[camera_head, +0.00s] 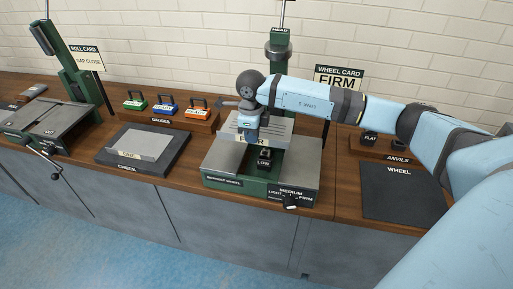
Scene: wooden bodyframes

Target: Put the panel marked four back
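A light grey ribbed panel (279,131) lies on the green wheel machine (215,160) at the centre. Its front label is partly covered by my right gripper and seems to read FOUR. My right gripper (248,139) reaches down from the dark wrist at the panel's front edge. Its fingers are too small and overlapped to show whether they grip the panel. Another grey panel (142,143) lies on the dark CHECK mat (121,166); its small label is unreadable. My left gripper is out of view.
The dark WHEEL mat (400,190) at right is bare. Coloured gauges (166,107) stand on a rack at the back. The anvil rack (386,153) is behind the WHEEL mat. A green roll machine (61,70) stands left. A FIRM card (338,77) stands behind my arm.

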